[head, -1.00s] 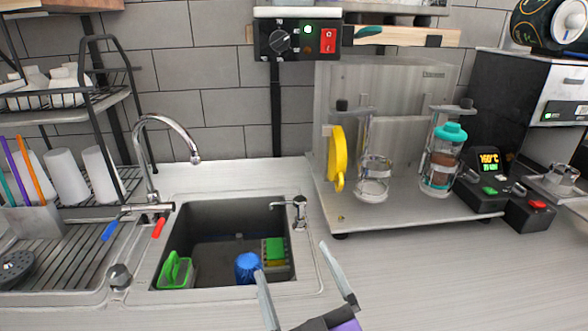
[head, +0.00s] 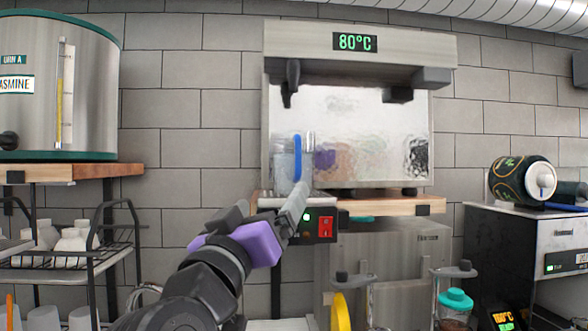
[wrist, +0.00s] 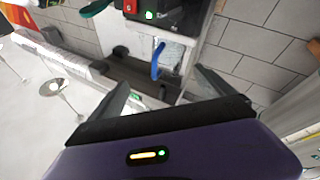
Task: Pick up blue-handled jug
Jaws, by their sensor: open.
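The blue-handled jug (head: 283,168) is a clear vessel standing upright on the wooden shelf below the dispenser in the head view. Its blue handle (head: 298,158) faces me. My gripper (head: 270,200) is open and empty, raised just in front of and below the jug. In the wrist view, the blue handle (wrist: 157,60) appears between and just beyond the open fingertips of my gripper (wrist: 160,80). It looks apart from both fingers. The jug's clear body is hard to make out there.
The steel dispenser (head: 350,120) reading 80°C hangs over the jug, with a dark spout lever (head: 291,82) above it. A control box with a red switch (head: 326,226) sits below the shelf (head: 390,206). A jasmine urn (head: 70,90) stands left.

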